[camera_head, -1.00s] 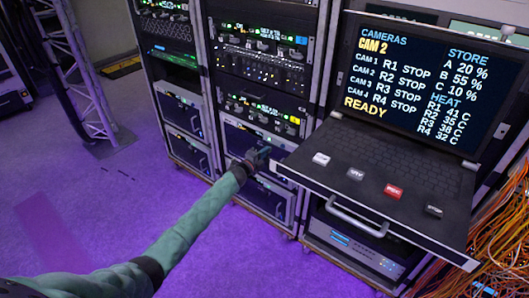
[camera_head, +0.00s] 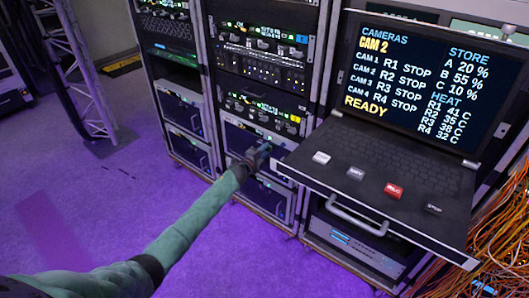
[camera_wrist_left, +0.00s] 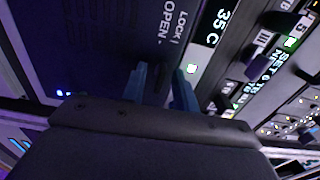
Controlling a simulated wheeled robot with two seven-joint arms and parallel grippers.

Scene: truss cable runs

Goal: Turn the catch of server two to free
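The face of a rack unit fills the upper left of the left wrist view, with a LOCK / OPEN label (camera_wrist_left: 174,30) and a small display reading 35 C (camera_wrist_left: 219,25). My left gripper (camera_wrist_left: 160,84) is right at this face, its two blue fingers apart, just under the label. The space between the fingers is dark, and I cannot make out the catch or its angle. In the head view the left gripper (camera_head: 262,154) reaches the lower part of the middle rack (camera_head: 236,137), beside the drawer's left edge. My right gripper is not in view.
A pulled-out console drawer (camera_head: 350,182) with several keys juts out right of the left gripper, under a screen (camera_head: 425,80) listing R2 at 35 C. Orange cables (camera_head: 500,262) hang at lower right. A truss (camera_head: 78,60) stands at left; the purple floor there is clear.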

